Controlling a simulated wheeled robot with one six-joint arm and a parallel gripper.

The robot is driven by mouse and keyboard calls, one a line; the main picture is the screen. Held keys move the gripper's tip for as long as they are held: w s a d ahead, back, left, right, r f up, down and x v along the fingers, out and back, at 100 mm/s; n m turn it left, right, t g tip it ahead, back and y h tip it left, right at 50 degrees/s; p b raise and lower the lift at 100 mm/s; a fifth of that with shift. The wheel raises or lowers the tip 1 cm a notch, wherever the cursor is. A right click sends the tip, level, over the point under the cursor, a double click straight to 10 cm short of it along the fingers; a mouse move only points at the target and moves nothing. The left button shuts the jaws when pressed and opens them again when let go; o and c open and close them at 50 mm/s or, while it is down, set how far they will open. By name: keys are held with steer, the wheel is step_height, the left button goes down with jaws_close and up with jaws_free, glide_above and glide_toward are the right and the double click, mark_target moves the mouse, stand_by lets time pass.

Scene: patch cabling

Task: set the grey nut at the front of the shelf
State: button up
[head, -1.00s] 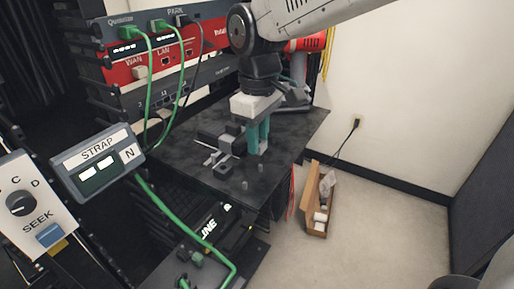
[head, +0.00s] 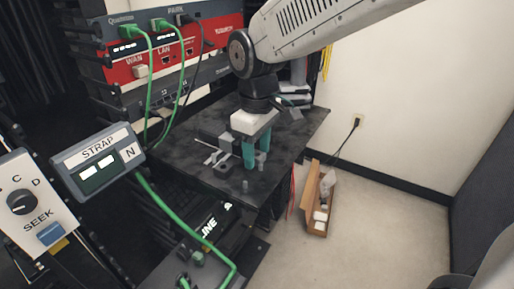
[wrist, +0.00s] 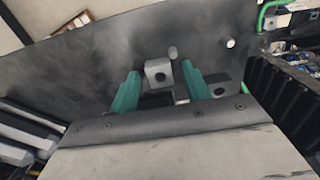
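The grey nut (wrist: 158,74) shows in the wrist view as a light grey square block with a dark round hole. It rests on the dark shelf (wrist: 70,70), between and just beyond my two teal fingertips. I see a gap on each side of it. My gripper (wrist: 159,86) is open and points down at the shelf. In the head view my gripper (head: 255,162) is low over the front half of the shelf (head: 290,135), and its fingers seem to hide the nut there.
A darker block with a hole (head: 222,168) lies left of my fingers. Grey parts (head: 212,154) lie behind the dark block. Green cables (head: 150,75) hang from the rack at left.

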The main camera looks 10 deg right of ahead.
steer(key=shift+r, duration=0.1)
step_height(320, 180, up, 12)
steer(key=s+d+f+m, duration=0.4)
steer(key=s+d+m, duration=0.1)
steer(key=s+d, duration=0.4)
steer(key=s+d+f+m+t, duration=0.1)
steer(key=s+d+f+m, duration=0.2)
steer(key=s+d, duration=0.7)
steer(key=shift+s+d+f+m, duration=0.25)
steer(key=shift+d+f+m, duration=0.1)
steer(key=shift+d+m, duration=0.7)
